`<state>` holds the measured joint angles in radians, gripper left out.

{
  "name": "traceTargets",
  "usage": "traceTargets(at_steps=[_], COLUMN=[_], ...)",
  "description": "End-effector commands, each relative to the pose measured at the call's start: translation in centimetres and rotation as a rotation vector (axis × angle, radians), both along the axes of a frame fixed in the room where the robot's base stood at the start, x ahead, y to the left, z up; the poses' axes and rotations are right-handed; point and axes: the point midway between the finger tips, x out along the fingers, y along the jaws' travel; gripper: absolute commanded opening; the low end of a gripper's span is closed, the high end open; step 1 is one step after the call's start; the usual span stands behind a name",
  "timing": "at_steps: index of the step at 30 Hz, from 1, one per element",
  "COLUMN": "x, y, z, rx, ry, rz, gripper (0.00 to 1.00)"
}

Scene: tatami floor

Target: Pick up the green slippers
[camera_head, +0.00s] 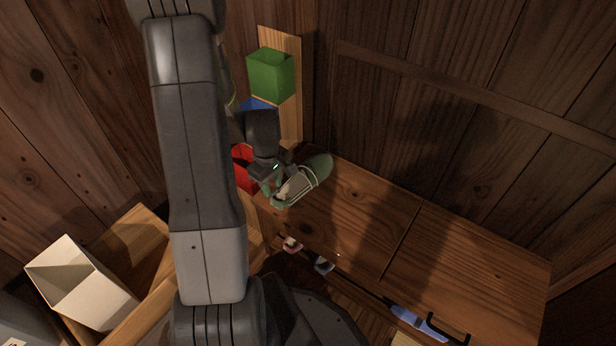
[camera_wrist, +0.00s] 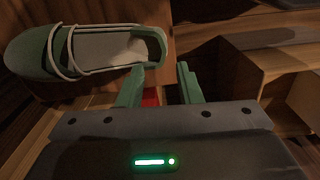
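One green slipper (camera_head: 316,172) with a pale insole and light straps lies at the left end of the wooden cabinet top. In the wrist view the slipper (camera_wrist: 35,52) lies across the upper left, its open heel end toward the fingers. My gripper (camera_head: 272,180) is at the slipper's left end in the head view. In the wrist view my gripper's fingers (camera_wrist: 163,72) stand apart with a gap between them. The left fingertip overlaps the slipper's heel edge; I cannot tell whether it touches. The right fingertip is clear of it. I make out no second slipper.
The wooden cabinet top (camera_head: 460,250) is bare to the right. A green box (camera_head: 272,75), a blue item (camera_head: 258,103) and a red item (camera_head: 242,165) are beside my arm. A white bin (camera_head: 75,285) stands lower left. A blue-handled tool (camera_head: 415,319) is at the front edge.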

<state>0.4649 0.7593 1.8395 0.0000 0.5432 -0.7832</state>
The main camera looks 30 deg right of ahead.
Motion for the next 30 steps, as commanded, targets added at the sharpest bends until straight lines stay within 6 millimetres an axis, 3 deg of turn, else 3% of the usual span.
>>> traceTargets(at_steps=[12, 19, 20, 24, 30], x=[0.1, 0.2, 0.1, 0.1, 0.2], y=[0.8, 0.8, 0.8, 0.8, 0.8], z=[-5.1, -5.1, -5.1, -5.1, -5.1], rx=[0.001, -0.001, -0.001, -0.001, -0.001], ry=[0.001, -0.001, -0.001, -0.001, -0.001], rz=[0.000, 0.000, 0.000, 0.000, 0.000], gripper=[0.32, 0.32, 0.30, 0.02, 0.00])
